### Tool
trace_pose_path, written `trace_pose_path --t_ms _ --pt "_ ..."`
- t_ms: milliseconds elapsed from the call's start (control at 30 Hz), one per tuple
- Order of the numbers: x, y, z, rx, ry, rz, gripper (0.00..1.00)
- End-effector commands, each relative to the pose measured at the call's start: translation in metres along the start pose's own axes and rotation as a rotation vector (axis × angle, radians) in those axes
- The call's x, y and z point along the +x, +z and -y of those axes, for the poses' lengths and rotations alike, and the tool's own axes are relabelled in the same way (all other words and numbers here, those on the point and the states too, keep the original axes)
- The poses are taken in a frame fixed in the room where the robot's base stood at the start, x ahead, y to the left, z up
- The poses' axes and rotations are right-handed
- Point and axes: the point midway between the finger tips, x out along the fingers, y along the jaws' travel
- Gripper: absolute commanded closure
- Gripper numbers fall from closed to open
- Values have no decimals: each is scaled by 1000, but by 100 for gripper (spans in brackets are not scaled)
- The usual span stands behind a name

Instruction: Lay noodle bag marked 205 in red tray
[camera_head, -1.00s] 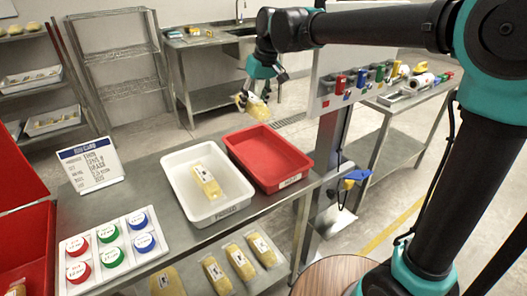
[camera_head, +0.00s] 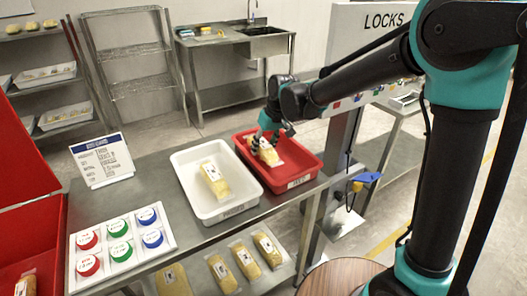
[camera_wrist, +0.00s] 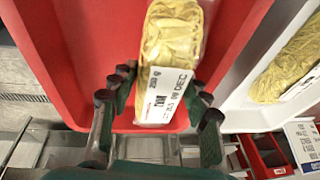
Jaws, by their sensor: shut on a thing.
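A noodle bag (camera_head: 267,152), yellow with a white label, is in my gripper (camera_head: 272,137) at the red tray (camera_head: 309,171). In the wrist view the bag (camera_wrist: 170,40) hangs or lies over the red tray floor (camera_wrist: 85,45), its label end between the fingers of my gripper (camera_wrist: 158,92). The fingers are shut on it. The label print is small and I cannot read the weight surely. I cannot tell whether the bag touches the tray floor.
A white tray (camera_head: 184,188) with another noodle bag (camera_head: 214,180) stands left of the red tray. A sign (camera_head: 102,160) and a board of coloured round pieces (camera_head: 119,246) stand further left. More bags lie on the shelf below (camera_head: 242,262).

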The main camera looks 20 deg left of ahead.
Motion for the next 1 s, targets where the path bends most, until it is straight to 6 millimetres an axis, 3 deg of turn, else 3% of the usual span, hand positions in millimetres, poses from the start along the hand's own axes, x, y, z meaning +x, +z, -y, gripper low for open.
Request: trace_pose_path --t_ms 133,467,500,533,867,1000 --pt "17 4 -2 0 0 0 91" --pt "20 5 -3 0 0 0 91" --pt "20 5 -3 0 0 0 49" --pt "20 5 -3 0 0 0 45" --pt "18 5 -3 0 0 0 44" --pt "6 4 -3 1 0 0 44"
